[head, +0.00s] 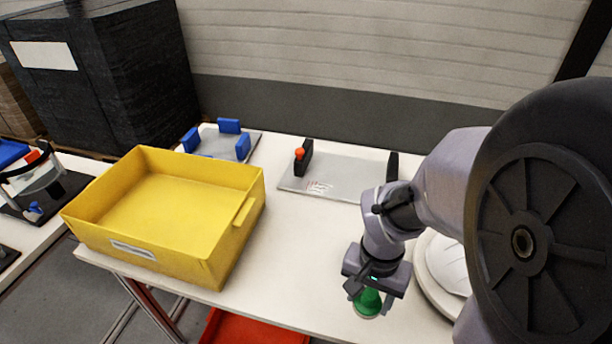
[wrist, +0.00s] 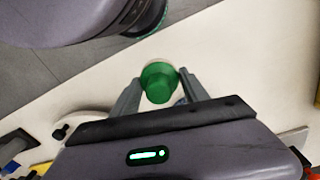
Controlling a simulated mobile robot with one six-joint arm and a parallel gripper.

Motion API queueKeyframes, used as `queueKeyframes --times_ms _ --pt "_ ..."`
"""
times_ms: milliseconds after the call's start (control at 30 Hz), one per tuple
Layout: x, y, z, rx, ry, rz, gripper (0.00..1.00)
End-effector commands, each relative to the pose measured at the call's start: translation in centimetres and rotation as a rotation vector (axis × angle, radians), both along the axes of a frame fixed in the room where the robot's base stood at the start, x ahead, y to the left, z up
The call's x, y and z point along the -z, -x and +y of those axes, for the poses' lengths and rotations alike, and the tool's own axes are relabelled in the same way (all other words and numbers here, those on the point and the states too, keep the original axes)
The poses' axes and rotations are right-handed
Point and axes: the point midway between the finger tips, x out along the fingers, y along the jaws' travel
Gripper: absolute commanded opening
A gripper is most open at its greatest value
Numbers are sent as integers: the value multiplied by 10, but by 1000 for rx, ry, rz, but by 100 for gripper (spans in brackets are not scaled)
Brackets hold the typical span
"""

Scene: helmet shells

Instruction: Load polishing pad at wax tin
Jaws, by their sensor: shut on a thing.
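My gripper (head: 371,296) is low over the near edge of the white table, pointing down. It is shut on a green knob-shaped piece (head: 368,304), which looks like the polishing pad's handle. In the wrist view the green piece (wrist: 159,86) sits between the two grey fingers (wrist: 158,80), with a paler round rim around its far end. In the head view a pale edge shows under it; I cannot tell whether it touches the table or something else. I cannot make out a wax tin for certain in either view.
A yellow bin (head: 210,268) stands at left on the table (head: 290,240). Behind are a plate with blue blocks (head: 229,126) and a grey plate (head: 340,178) with black uprights and an orange knob. A round white base (head: 428,280) is partly hidden by my arm. A red bin (head: 250,330) sits below.

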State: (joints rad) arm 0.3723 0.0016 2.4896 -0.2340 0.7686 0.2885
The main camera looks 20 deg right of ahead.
Motion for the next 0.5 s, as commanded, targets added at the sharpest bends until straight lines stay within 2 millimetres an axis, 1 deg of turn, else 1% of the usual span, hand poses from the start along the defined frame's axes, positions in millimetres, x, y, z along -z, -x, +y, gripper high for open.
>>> queueKeyframes --times_ms 33,100,233,300,400,500 --pt "-15 -11 -6 1 -1 2 20" --pt "-29 -32 -16 1 -2 3 20" --pt "-49 -76 -40 0 -2 3 20" --pt "-53 -97 -51 1 -2 3 20" --pt "-52 -114 -62 1 -1 1 20" --pt "-44 -119 -65 0 -1 0 20"
